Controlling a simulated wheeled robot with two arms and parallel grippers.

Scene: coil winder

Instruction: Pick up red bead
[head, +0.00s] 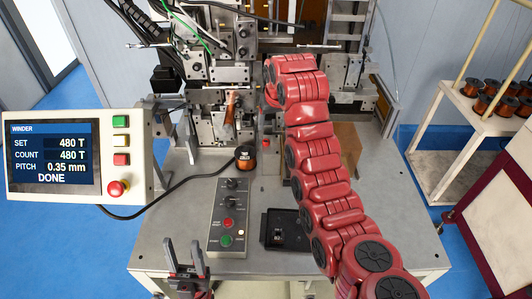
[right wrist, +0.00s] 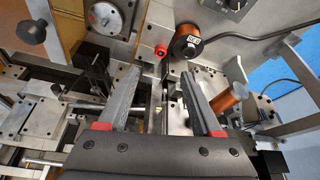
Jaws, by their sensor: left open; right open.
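In the head view my red right arm hides most of that gripper. My left gripper (head: 184,247) is open and empty near the table's front edge.
The winding machine (head: 232,72) stands at the back. A control box (head: 231,215) and a black tray (head: 270,243) lie on the table's front. The winder display (head: 50,157) reads DONE. A trolley (head: 455,145) with spools stands at right. Bare table lies left of the control box.

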